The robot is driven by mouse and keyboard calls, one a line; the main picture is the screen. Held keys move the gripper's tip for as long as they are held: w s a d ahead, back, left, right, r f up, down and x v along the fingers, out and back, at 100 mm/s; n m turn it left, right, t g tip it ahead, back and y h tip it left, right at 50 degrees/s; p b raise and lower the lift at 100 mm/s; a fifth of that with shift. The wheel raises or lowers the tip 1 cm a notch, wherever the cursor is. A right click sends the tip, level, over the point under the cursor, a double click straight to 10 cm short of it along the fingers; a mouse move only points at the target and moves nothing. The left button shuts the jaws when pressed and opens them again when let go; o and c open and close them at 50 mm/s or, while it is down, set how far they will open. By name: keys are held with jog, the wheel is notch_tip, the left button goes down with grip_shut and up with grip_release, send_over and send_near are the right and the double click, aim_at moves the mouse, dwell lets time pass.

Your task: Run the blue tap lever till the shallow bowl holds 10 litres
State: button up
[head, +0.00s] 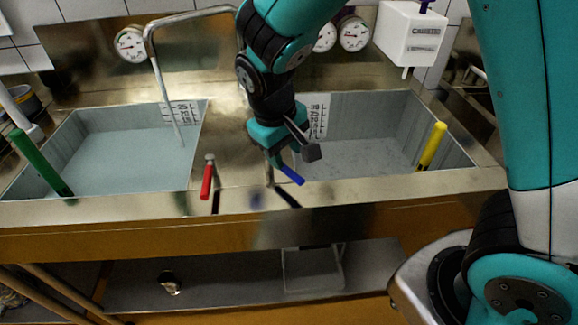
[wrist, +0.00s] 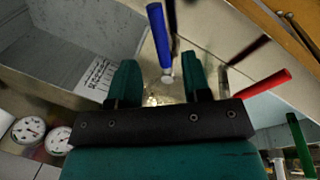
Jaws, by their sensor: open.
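The blue tap lever (head: 291,174) stands at the front of the steel deck between two bowls. My gripper (head: 293,157) is open just above and beside it. In the wrist view, the blue lever (wrist: 158,35) shows between and beyond the two open fingers (wrist: 157,75), its lower end in the gap; I cannot tell whether they touch it. The left bowl (head: 60,150) has a pale, flat, water-like surface. The right bowl (head: 400,120) shows a grey floor; its water level is unclear. Each has a scale plate, too small to read. I cannot tell which bowl is the shallow one.
A red lever (head: 207,180) stands left of the blue one. A bent spout (head: 190,15) reaches over the left bowl. A green handle (head: 40,162) and a yellow handle (head: 432,146) stand at the bowls' outer sides. Dials and a white dispenser (head: 410,32) are behind.

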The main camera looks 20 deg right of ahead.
aim_at(290, 170)
jog(key=f, duration=0.3)
jog(key=d+f, duration=0.1)
jog(key=f, duration=0.1)
jog(key=shift+w+f, duration=0.15)
jog(key=shift+w, duration=0.05)
grip_shut()
